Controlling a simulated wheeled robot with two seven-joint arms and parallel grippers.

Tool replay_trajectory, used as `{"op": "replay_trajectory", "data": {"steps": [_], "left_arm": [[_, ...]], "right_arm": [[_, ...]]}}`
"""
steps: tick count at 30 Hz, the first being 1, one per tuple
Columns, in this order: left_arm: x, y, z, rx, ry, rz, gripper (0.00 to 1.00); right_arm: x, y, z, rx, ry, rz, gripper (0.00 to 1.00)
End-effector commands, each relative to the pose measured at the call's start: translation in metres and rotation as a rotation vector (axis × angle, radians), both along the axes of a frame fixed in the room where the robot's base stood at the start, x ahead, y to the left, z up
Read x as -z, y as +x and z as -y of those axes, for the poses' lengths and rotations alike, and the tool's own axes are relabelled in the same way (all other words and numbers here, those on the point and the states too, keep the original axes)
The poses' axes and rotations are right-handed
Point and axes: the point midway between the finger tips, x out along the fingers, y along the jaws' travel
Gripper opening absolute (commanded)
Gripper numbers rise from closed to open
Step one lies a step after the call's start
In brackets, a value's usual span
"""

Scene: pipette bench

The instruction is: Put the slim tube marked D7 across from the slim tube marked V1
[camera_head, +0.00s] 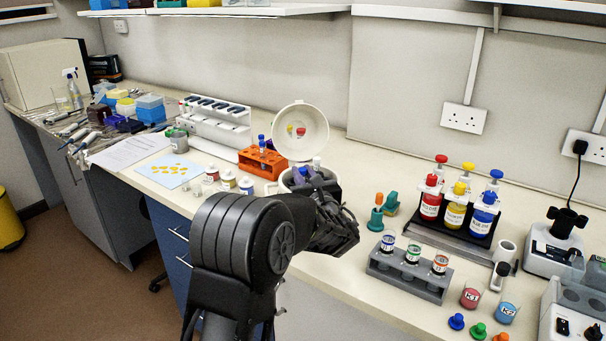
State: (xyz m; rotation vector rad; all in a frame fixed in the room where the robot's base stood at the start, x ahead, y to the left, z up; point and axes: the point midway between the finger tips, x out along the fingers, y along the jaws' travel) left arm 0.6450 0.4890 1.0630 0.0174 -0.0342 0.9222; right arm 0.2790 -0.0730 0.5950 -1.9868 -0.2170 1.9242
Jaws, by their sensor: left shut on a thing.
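The white round centrifuge (334,176) stands on the bench with its lid (301,133) tipped up and open. Slim blue-capped tubes (316,163) show at its opening, partly hidden by my arm. Their marks, V1 and D7 included, are too small to read. My left gripper (330,205) is at the front of the centrifuge bowl. It is shut on a slim tube, mostly hidden behind the gripper and wrist. My right gripper is out of view.
Small jars (229,180) stand left of the centrifuge. To the right are a grey rack with vials (410,275), a black stand with red, yellow and blue bottles (452,237), and a teal-and-orange item (376,215). A white pipette stand (215,122) is behind left.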

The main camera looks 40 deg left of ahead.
Motion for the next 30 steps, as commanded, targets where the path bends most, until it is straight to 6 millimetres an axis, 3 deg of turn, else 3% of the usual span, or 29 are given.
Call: {"op": "replay_trajectory", "data": {"steps": [5,6,15,30], "left_arm": [[0.0053,-0.0001,-0.0001,0.000,0.000,0.000,0.00],[0.0050,0.0000,-0.0001,0.000,0.000,0.000,0.20],[0.0043,0.0002,0.0002,0.001,0.000,0.000,0.44],[0.0041,-0.0005,0.0066,0.008,-0.002,0.002,0.44]], "right_arm": [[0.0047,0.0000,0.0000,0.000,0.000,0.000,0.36],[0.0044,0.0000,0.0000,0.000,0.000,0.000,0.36],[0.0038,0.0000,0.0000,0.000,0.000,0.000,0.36],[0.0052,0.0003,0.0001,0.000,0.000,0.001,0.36]]}}
